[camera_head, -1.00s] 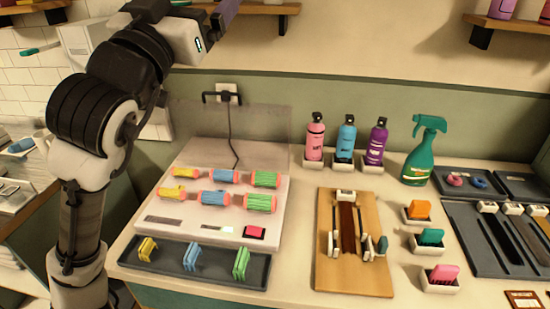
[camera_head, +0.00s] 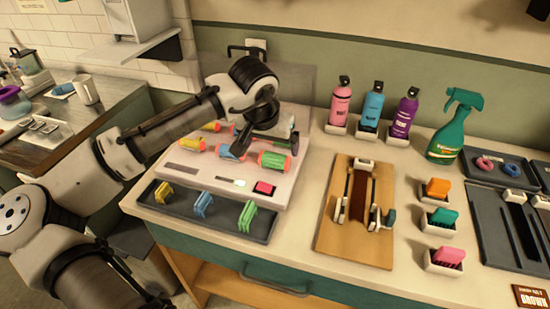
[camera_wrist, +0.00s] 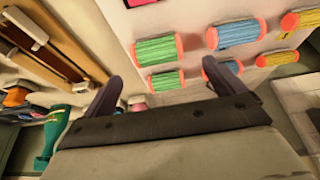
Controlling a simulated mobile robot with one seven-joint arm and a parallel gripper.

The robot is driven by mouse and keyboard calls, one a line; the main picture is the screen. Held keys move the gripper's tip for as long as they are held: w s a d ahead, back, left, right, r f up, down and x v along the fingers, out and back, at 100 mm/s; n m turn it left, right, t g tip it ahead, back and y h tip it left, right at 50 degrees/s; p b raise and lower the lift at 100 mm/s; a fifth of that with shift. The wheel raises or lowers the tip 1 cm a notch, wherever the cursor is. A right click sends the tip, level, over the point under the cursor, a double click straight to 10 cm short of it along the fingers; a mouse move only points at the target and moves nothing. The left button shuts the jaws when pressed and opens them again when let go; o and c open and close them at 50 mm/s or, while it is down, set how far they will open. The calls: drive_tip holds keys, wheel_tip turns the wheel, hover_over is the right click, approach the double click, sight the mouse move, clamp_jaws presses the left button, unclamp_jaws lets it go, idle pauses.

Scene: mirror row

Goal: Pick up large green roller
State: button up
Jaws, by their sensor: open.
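Two green rollers with red-orange ends lie at the right end of two rows on a pale sloped stand. The front green roller (camera_head: 272,161) shows just under my gripper in the head view; the back one is largely hidden there by my arm. In the wrist view the front green roller (camera_wrist: 157,50) and back green roller (camera_wrist: 165,80) lie one below the other. My gripper (camera_wrist: 161,72) is open and empty. Its fingers appear on either side of the green rollers in the picture; the distance between them is hard to tell.
Blue rollers (camera_wrist: 239,34) and yellow rollers (camera_head: 190,145) lie beside the green ones. A dark tray (camera_head: 160,207) with several clips is in front. A wooden board (camera_head: 335,240) and a pink bottle (camera_head: 340,103) stand to the right.

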sight(274, 155)
drive_tip(key=shift+p+x, duration=0.85)
drive_tip(key=shift+x, duration=2.55)
drive_tip(key=shift+d, duration=0.1)
drive_tip(key=shift+c, duration=0.4)
drive_tip(key=c, duration=1)
